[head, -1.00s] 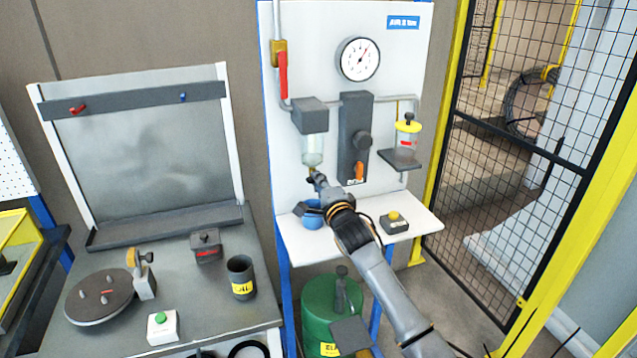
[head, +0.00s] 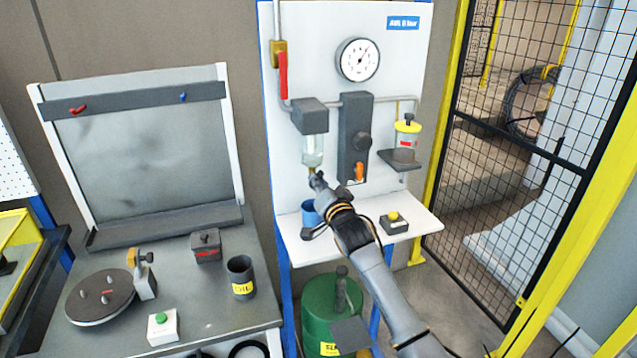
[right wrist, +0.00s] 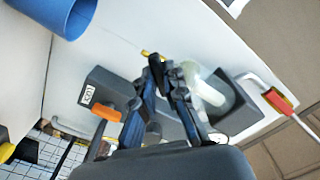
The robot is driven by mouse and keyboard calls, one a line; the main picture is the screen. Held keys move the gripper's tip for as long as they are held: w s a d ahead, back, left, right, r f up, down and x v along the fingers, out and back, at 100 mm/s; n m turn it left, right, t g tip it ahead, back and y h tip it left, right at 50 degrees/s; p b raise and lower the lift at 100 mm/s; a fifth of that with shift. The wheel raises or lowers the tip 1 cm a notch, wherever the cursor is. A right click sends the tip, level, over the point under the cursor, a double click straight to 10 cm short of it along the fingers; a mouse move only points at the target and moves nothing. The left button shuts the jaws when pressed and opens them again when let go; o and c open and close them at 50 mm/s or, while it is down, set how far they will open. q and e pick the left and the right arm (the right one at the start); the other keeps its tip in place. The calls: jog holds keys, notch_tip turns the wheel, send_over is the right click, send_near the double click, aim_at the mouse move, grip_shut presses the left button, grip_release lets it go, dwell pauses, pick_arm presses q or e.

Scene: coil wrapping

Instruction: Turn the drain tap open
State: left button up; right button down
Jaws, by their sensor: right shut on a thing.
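The filter's clear bowl (head: 312,150) hangs under a dark grey head on the white panel. The small brass drain tap (head: 311,170) is at the bowl's lower end; a bit of yellow shows by my fingertips in the right wrist view (right wrist: 149,54). My right gripper (head: 317,180) is at the tap, below the bowl, with its fingers closed on it. In the right wrist view, its fingers (right wrist: 163,68) come together at the tap and hide most of it, so its exact turn cannot be read. My left gripper is not in view.
A blue cup (head: 309,213) stands on the white shelf (head: 415,218) below the bowl, close to my right wrist. A yellow-button box (head: 394,224) is to the right. The orange knob (head: 359,172), yellow-topped oiler (head: 407,140) and red-handled valve (head: 283,75) are on the panel.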

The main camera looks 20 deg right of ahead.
jog(key=shift+f+n, duration=0.1)
jog(key=shift+n, duration=3.7)
jog(key=c, duration=1.7)
grip_release()
jog(key=shift+s, duration=0.1)
jog(key=s, duration=1.1)
jog(key=shift+s+d, duration=0.25)
jog(key=shift+s, duration=0.15)
